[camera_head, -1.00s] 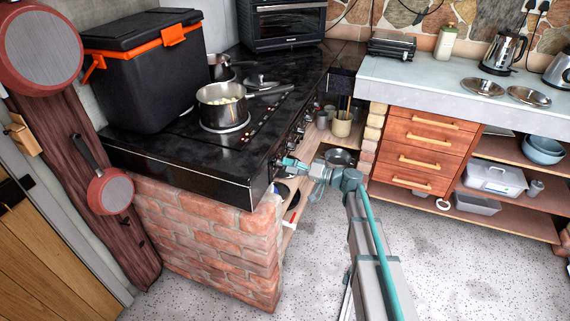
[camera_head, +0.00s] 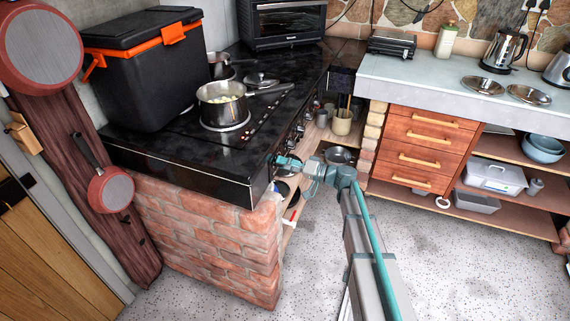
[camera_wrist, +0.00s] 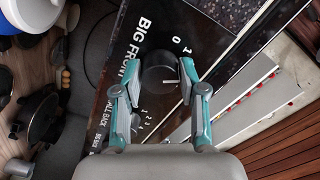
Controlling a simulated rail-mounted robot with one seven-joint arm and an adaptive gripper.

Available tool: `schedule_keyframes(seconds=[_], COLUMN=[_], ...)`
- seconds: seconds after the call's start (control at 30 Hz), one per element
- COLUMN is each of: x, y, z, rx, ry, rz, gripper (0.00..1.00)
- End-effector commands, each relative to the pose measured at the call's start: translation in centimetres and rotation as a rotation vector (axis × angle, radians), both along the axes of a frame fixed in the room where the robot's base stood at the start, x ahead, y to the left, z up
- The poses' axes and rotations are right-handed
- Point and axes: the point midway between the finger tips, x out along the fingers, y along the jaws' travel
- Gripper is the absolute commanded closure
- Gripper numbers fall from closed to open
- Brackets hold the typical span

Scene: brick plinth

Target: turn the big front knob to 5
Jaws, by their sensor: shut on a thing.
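The big front knob (camera_wrist: 158,73) is a dark round dial with a short white mark on its lower right side in the wrist view. It sits on the black stove front panel (camera_wrist: 129,28), beside white lettering that starts "BIG FRONT". A 0 and a 1 are printed above it, and a row of small digits lies below it, partly by the left finger. My gripper (camera_wrist: 160,68) is shut on the knob, one finger on each side. In the head view my gripper (camera_head: 283,161) is at the near end of the stove front and hides the knob.
The black stove top (camera_head: 165,145) holds a steel pot (camera_head: 222,110) with a handle reaching towards the front edge, and a black cool box (camera_head: 140,75). More knobs line the front beyond my gripper. Open floor (camera_head: 460,265) lies to the right.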

Motion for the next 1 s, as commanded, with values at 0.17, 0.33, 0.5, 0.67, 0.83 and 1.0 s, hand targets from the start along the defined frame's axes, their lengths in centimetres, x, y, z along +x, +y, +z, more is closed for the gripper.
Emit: schedule_keyframes(seconds=[0.17, 0.33, 0.5, 0.67, 0.83, 1.0], x=[-0.01, -0.02, -0.03, -0.02, -0.01, 0.0], y=[-0.01, -0.02, -0.01, -0.01, -0.02, -0.02], z=[-0.04, -0.1, -0.1, -0.05, 0.03, 0.09], rx=[0.007, 0.027, 0.061, 0.104, 0.152, 0.2], ry=[0.022, 0.086, 0.197, 0.333, 0.488, 0.642], rz=[0.0, 0.0, 0.0, 0.0, 0.0, 0.0], gripper=[0.94, 0.94, 0.94, 0.94, 0.94, 0.94])
